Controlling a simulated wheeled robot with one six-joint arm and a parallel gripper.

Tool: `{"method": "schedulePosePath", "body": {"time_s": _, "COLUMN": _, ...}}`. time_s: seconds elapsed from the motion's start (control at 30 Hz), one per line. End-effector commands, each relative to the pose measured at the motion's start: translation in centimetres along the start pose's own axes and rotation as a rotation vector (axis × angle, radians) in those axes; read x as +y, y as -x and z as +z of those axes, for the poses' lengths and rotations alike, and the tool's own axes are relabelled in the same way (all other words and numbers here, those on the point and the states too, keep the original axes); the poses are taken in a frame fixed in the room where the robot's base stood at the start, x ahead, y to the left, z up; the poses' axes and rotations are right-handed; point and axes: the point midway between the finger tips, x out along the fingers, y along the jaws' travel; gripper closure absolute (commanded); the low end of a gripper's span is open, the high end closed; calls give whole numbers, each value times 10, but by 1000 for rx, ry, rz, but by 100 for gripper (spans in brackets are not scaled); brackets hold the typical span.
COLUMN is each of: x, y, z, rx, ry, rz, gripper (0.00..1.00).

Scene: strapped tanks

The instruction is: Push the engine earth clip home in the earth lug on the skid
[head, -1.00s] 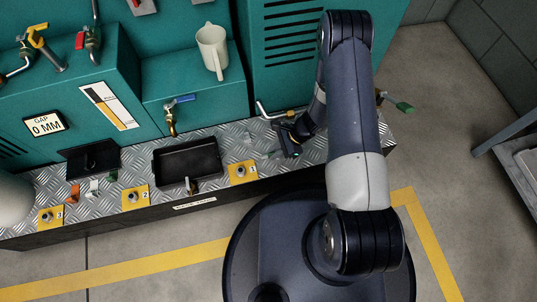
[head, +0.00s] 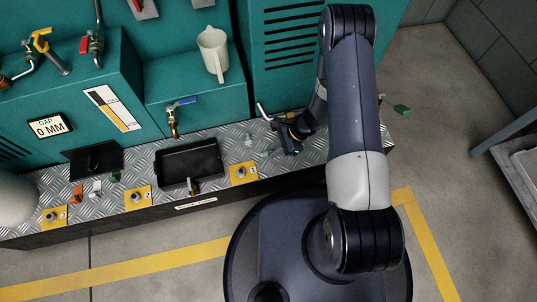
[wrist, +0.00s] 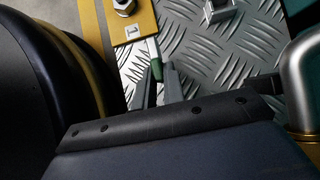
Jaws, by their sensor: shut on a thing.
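My gripper (head: 270,152) is low over the chequered skid plate, at the right part of the skid. The fingers and my wrist housing hide most of the clip. A small silver block (wrist: 218,10), which may be the earth lug, stands on the plate ahead and to the right of the fingertips, apart from the clip. It looks small in the head view (head: 248,141).
A yellow plate with a bolt (wrist: 124,6) lies just left of the fingertips. A bent metal pipe (wrist: 303,75) rises close on the right. A black tray (head: 188,163), coloured clips (head: 97,186) and a blue-handled tap (head: 173,120) are further left.

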Motion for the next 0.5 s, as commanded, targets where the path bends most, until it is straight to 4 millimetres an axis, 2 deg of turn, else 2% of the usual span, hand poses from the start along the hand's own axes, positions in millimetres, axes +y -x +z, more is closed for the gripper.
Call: {"method": "schedulePosePath", "body": {"time_s": 0.5, "x": 0, "y": 22, "z": 17, "rx": 0, "ry": -1, "rz": 0, "gripper": 100}}
